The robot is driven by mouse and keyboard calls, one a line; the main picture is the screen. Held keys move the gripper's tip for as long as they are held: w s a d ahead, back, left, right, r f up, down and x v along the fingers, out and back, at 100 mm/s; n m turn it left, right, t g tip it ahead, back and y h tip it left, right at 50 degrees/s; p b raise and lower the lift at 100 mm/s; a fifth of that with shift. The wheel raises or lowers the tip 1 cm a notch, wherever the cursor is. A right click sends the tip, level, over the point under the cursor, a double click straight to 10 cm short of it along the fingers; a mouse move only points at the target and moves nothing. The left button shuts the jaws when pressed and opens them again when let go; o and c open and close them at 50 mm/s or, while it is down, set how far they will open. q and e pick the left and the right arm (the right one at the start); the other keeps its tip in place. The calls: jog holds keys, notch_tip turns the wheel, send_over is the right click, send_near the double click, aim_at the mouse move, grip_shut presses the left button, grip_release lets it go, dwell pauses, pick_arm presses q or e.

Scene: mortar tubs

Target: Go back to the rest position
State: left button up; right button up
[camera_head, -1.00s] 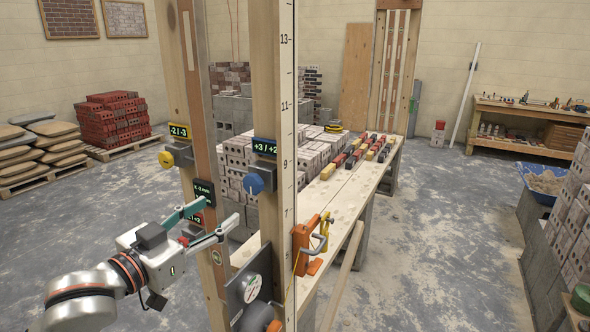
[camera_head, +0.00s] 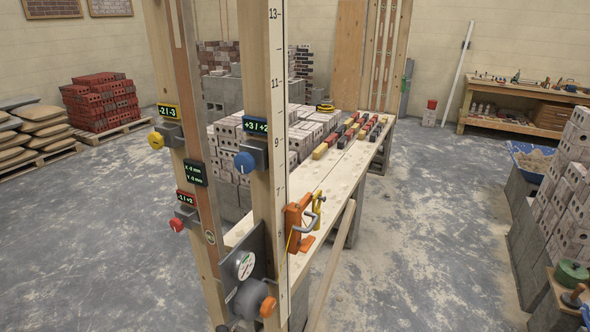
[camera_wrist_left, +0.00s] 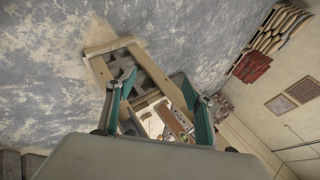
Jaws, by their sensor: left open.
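My left gripper (camera_wrist_left: 154,78) shows only in the left wrist view. Its two teal fingers are spread apart with nothing held between them. Beyond the fingers are a wooden frame (camera_wrist_left: 98,67) with grey pieces inside it and a pale panel (camera_wrist_left: 153,125), apparently some way off. In the head view neither of my grippers is visible. Two upright timber posts (camera_head: 257,110) stand at the left centre, carrying a yellow knob (camera_head: 156,140), a blue knob (camera_head: 245,162), a red knob (camera_head: 177,225) and small displays (camera_head: 196,173).
A long plank bench (camera_head: 325,195) runs back from the posts, with an orange clamp (camera_head: 296,225) at its near end. Brick stacks (camera_head: 100,102) and sacks (camera_head: 37,130) sit at the left. A blue tub (camera_head: 532,157) and blocks (camera_head: 560,185) stand at the right. Bare floor (camera_head: 430,230) lies between.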

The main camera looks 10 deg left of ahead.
pick_arm(q)
jog(key=w+d+f+n+t+h, duration=0.1)
jog(key=d+f+n+t+h, duration=0.2)
jog(key=d+f, duration=1.1)
notch_tip(320, 180, down, 2)
jog(key=h, duration=0.3)
jog(key=shift+h, duration=0.3)
jog(key=shift+f, duration=0.1)
dwell(0.8)
